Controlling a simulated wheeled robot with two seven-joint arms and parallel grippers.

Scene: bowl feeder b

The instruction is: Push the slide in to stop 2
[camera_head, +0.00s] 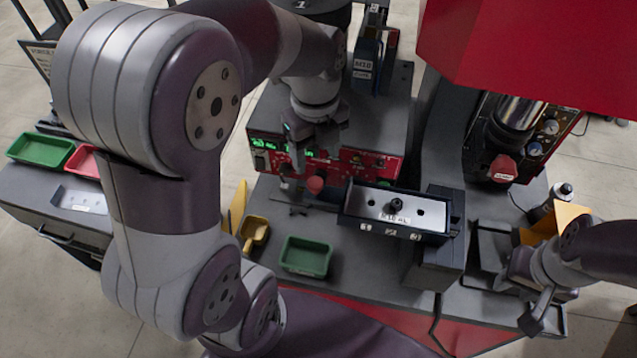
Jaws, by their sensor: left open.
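A silver slide plate (372,203) with a black knob (397,205) and a printed label sits in a dark-framed housing (345,215) right of centre. The housing's front edge carries small marks 1, 2 and 3; I cannot tell which one the slide stands at. My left gripper (314,160) is open and points down in front of the red control panel, left of and behind the slide, apart from it. A red knob (315,185) shows just below its fingers. My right gripper (535,308) is low at the right, away from the slide; its jaw opening is unclear.
A green bin (306,257) and a yellow scoop (254,232) lie left of the housing. The control panel (360,162) stands behind. A large red guard (530,50) hangs at upper right. My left arm hides much of the left side.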

